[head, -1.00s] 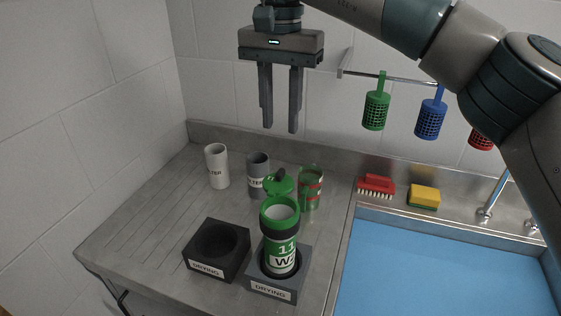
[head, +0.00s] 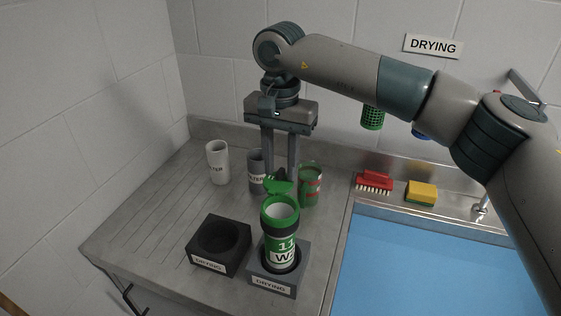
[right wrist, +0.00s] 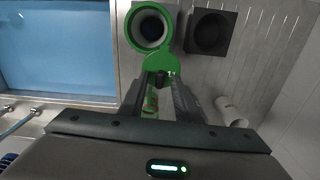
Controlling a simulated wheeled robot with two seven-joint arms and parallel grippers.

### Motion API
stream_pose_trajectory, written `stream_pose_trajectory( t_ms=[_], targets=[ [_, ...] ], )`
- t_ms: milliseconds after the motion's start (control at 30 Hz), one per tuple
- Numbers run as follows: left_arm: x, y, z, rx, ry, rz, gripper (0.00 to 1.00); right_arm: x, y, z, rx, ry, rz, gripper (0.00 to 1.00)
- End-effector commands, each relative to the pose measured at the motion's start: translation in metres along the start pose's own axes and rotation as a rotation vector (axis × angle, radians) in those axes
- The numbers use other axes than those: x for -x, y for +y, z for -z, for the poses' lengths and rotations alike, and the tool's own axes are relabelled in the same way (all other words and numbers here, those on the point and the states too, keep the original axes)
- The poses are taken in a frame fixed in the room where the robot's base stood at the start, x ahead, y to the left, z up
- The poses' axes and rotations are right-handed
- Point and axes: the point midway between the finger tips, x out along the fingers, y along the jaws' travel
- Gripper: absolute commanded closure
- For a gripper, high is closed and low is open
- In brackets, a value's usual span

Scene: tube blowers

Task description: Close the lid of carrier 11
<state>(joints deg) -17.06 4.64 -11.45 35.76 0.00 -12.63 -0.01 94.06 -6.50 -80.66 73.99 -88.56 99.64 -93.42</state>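Carrier 11 (head: 282,247) is a white and green cylinder with a green rim. It stands upright in a dark block labelled DRYING (head: 273,284); its open mouth also shows in the right wrist view (right wrist: 150,26). Its green lid (head: 279,187) is open, swung to the back of the rim, and shows in the right wrist view (right wrist: 160,63) with a dark latch. My right gripper (head: 280,174) points down, open and empty, with its fingertips close behind or around the lid; contact cannot be told. My left gripper is out of view.
An empty DRYING block (head: 219,244) stands left of the carrier. Behind are a white cup (head: 217,162), a grey cup (head: 256,171) and a green-red carrier (head: 310,185). A red brush (head: 374,181), a sponge (head: 421,193) and a blue sink (head: 430,265) lie right. The counter's left is clear.

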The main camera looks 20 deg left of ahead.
Motion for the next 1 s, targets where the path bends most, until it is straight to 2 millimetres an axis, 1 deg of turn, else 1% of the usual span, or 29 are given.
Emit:
stream_pose_trajectory(
  t_ms=[100, 167, 200, 233, 567, 767, 900, 933, 1000],
  targets=[
    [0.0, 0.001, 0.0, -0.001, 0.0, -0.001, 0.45, 0.0, 0.0, 0.0, 0.0, 0.0, 0.0, 0.7],
    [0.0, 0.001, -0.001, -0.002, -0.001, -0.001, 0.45, 0.0, 0.0, 0.0, 0.0, 0.0, 0.0, 0.85],
    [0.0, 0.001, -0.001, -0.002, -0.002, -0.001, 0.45, 0.0, 0.0, 0.0, 0.0, 0.0, 0.0, 0.94],
    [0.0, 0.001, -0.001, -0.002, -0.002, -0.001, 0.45, 0.0, 0.0, 0.0, 0.0, 0.0, 0.0, 1.0],
    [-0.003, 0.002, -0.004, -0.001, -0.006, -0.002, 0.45, 0.0, 0.001, 0.0, -0.011, 0.0, 0.0, 1.0],
    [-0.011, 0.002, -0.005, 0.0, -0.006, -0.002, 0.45, -0.002, 0.003, 0.0, -0.062, 0.0, 0.001, 1.0],
    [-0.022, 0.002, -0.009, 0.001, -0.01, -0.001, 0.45, -0.003, 0.007, 0.0, -0.131, 0.001, 0.001, 1.0],
    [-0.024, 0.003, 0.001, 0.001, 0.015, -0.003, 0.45, -0.003, 0.007, 0.0, -0.149, 0.002, 0.001, 1.0],
    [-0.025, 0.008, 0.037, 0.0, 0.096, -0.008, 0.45, -0.004, 0.01, 0.0, -0.197, 0.001, 0.002, 1.0]
  ],
)
